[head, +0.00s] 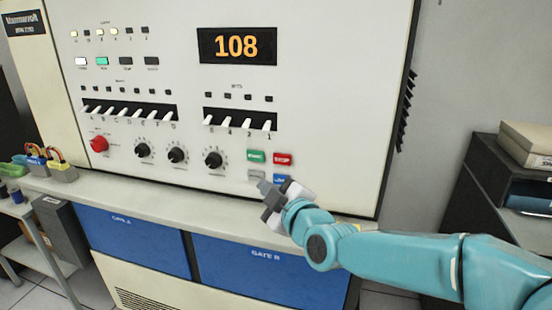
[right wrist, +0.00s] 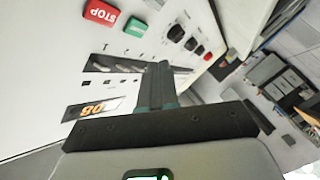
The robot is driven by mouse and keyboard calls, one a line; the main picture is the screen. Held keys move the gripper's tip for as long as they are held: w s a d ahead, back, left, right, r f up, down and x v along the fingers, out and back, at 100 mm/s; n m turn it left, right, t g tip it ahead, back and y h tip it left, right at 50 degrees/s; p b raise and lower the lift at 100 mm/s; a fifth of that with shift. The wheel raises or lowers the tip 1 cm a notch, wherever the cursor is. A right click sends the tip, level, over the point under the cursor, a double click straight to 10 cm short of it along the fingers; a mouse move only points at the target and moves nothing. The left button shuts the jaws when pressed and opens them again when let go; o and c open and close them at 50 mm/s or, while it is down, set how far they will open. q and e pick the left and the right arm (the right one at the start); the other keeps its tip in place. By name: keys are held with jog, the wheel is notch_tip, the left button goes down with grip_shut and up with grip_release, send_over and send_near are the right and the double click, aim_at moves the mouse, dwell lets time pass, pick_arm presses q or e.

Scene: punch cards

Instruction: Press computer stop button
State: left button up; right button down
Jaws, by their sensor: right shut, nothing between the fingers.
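The red stop button (head: 283,159) is on the lower right of the computer's cream front panel (head: 340,90). In the right wrist view the stop button (right wrist: 104,14) shows at the top left, its label upside down. My right gripper (head: 265,188) is shut and empty, in front of the panel just below the buttons. In the right wrist view the shut fingers (right wrist: 158,72) do not overlap the stop button. My left gripper is not in view.
A green button (head: 256,156) is left of the stop button; a grey button (head: 257,175) and a blue button (head: 281,178) are below. Black knobs (head: 213,160), a red knob (head: 99,144) and white switches (head: 237,123) are also on the panel. A ledge (head: 150,195) runs beneath.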

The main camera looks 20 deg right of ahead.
aim_at(282, 159)
jog(key=w+d+p, duration=0.1)
jog(key=w, duration=0.1)
jog(key=w+d, duration=0.2)
jog(key=w+d+p, duration=0.1)
jog(key=w+d, duration=0.1)
jog(key=shift+w+d+r+p, duration=0.1)
jog(key=shift+w+r+p, duration=0.1)
jog(key=shift+w+p, duration=0.2)
dwell(0.5)
jog(key=shift+s, duration=0.1)
dwell(0.5)
dwell(1.2)
